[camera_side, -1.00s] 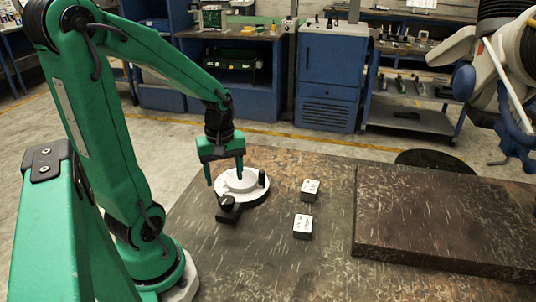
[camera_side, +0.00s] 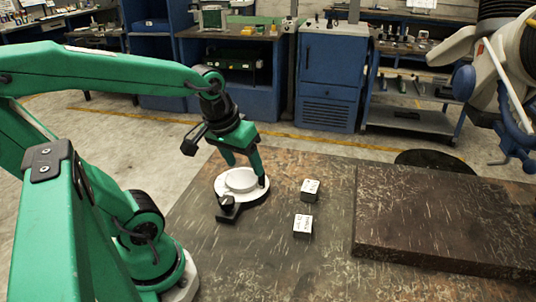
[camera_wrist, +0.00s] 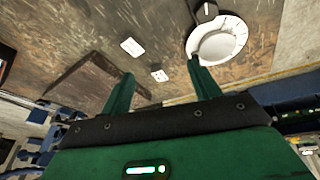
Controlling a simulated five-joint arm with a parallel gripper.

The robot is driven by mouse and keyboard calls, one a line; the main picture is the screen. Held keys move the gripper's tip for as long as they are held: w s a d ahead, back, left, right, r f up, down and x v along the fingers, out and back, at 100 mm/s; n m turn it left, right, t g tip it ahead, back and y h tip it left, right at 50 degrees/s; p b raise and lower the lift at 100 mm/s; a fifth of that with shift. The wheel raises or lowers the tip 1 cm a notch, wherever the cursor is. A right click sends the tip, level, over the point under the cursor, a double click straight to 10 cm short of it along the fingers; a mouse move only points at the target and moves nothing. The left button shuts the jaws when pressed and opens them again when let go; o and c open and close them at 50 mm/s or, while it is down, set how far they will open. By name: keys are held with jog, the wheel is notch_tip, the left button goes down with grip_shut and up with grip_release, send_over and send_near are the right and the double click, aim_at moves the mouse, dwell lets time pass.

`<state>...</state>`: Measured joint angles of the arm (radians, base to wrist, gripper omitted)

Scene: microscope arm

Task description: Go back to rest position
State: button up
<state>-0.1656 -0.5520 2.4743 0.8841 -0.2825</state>
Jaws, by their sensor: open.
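My gripper (camera_side: 243,163) is green, with its two fingers apart and nothing between them. In the side view it is tilted, above and behind the white round microscope stage (camera_side: 224,185). One finger overlaps the stage's edge in the picture; I cannot tell whether they touch. In the wrist view the open fingers (camera_wrist: 160,88) point away, with the white disc (camera_wrist: 218,42) just beyond the right finger. Two small white-topped blocks lie on the table right of the stage, one farther back (camera_side: 310,189) and one nearer (camera_side: 303,225).
The dark worn table (camera_side: 265,265) carries a raised slab (camera_side: 440,220) at the right. Another robot arm (camera_side: 490,80) hangs at the upper right. Blue cabinets (camera_side: 330,75) and shelves stand behind.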

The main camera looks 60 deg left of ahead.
jog(key=d+r+m, duration=0.1)
jog(key=s+d+r+m+t, duration=0.1)
jog(key=m, duration=0.1)
jog(key=d+r+m, duration=0.1)
jog(key=d+m, duration=0.1)
jog(key=shift+s+r+t+h, duration=0.2)
jog(key=shift+s+t+h, duration=0.1)
jog(key=shift+t, duration=0.1)
